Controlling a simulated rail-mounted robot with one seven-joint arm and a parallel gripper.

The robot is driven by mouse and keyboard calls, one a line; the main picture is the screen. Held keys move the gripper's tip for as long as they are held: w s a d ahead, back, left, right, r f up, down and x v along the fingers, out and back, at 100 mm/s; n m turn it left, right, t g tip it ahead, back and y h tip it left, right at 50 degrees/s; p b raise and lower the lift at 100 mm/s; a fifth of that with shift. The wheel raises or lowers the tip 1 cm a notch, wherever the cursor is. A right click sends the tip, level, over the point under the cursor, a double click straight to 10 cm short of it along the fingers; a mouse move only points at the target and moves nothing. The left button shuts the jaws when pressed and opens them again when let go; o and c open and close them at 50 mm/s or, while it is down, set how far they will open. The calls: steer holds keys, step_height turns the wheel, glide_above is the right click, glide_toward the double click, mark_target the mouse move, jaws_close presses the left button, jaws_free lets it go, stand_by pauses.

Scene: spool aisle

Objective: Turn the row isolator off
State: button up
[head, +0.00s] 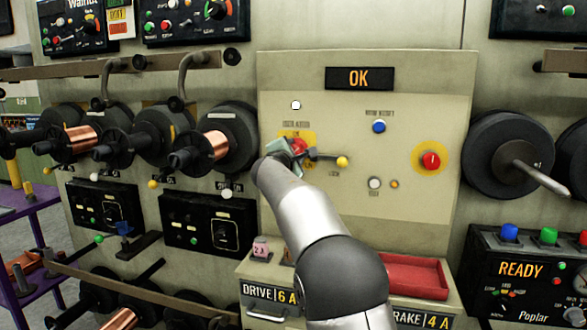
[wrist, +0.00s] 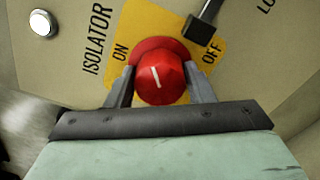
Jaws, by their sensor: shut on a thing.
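The row isolator is a red knob (head: 299,146) on a yellow plate (wrist: 185,22) on the beige panel. In the wrist view the red knob (wrist: 162,82) fills the space between the fingers of my gripper (wrist: 160,76), which is shut on its sides. The white line on the knob points upward with a slight lean to the left, between the printed ON at left and OFF at right. In the head view my gripper (head: 292,151) covers part of the knob and plate.
A dark lever with a yellow ball end (head: 342,162) sits close right of the knob. A white round light (head: 296,105) is above. A blue button (head: 379,127) and another red knob (head: 430,161) are farther right. Wire spools (head: 214,145) stick out at left.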

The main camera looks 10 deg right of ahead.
steer(key=m+b, duration=0.2)
steer(key=m, duration=0.1)
steer(key=m+b, duration=0.1)
steer(key=b, duration=0.1)
steer(key=shift+f+m, duration=0.25)
steer(key=shift+m, duration=0.05)
steer(key=shift+r+m+b, duration=0.1)
steer(key=shift+m+b, duration=1.05)
steer(key=shift+m, duration=0.75)
steer(key=o, duration=1)
steer(key=shift+r, duration=0.1)
steer(key=b+v, duration=0.6)
steer(key=v, duration=1.1)
steer(key=shift+s+a, duration=0.15)
steer(key=shift+s, duration=0.05)
